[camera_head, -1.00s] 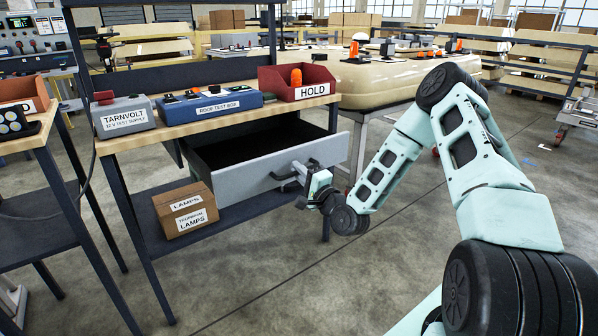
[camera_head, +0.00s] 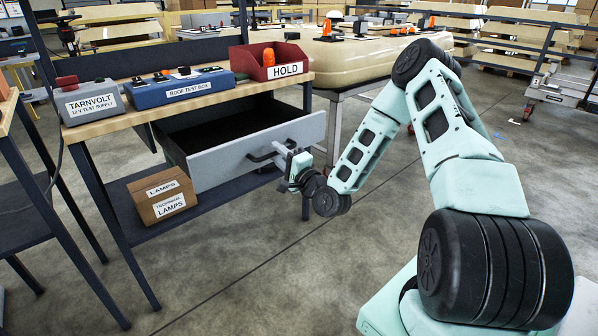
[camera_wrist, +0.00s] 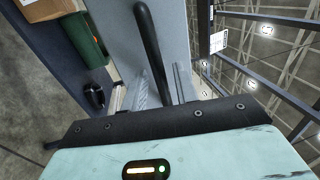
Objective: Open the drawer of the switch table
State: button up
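The switch table (camera_head: 130,118) has a wooden top and dark legs. Its drawer (camera_head: 225,158), with a grey front, stands pulled out, and its dark inside shows from above. A black bar handle (camera_head: 262,156) is on the drawer front. My gripper (camera_head: 283,160) is at the right part of this handle. In the wrist view the handle (camera_wrist: 148,35) runs down between the two grey ribbed fingers of my gripper (camera_wrist: 163,85), which look closed around it.
A Tarnvolt test supply (camera_head: 90,102), a blue roof test box (camera_head: 178,90) and a red HOLD bin (camera_head: 268,62) stand on the table top. A cardboard lamps box (camera_head: 162,196) sits on the lower shelf. The floor in front is clear.

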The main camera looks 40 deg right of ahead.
jog(key=s+f, duration=0.3)
jog(key=s, duration=1.3)
jog(key=shift+d+b, duration=0.3)
jog(key=shift+f, duration=0.1)
